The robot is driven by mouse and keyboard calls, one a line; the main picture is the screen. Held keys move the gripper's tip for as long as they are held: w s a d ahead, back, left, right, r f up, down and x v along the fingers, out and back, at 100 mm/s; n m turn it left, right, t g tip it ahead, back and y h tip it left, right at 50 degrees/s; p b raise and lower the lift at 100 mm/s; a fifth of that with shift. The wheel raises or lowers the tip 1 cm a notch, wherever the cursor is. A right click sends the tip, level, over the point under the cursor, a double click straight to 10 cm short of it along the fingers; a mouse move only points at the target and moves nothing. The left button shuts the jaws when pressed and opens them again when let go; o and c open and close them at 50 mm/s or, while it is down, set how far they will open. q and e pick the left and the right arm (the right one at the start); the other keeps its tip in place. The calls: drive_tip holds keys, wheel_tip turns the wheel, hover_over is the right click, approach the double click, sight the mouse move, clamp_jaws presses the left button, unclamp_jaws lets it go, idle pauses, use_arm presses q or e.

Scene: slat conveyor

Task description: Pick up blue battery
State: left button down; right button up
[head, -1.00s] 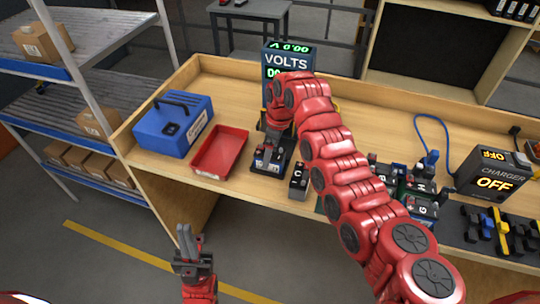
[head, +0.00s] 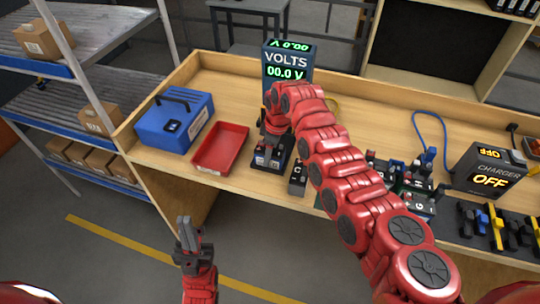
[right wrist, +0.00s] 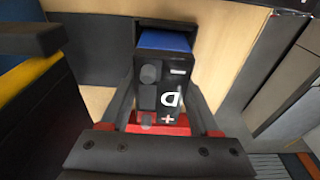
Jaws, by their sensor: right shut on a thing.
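My right gripper (head: 268,154) is over the bench near the voltmeter, reaching down at a dark battery dock.
The voltmeter (head: 287,68) reads 00.0 V. A red tray (head: 222,149) and a blue case (head: 174,124) stand to the left. A black battery (head: 298,178) stands close to the right. Several batteries and a charger (head: 489,172) are further right.

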clamp_jaws()
drive_tip(key=shift+r, duration=0.1)
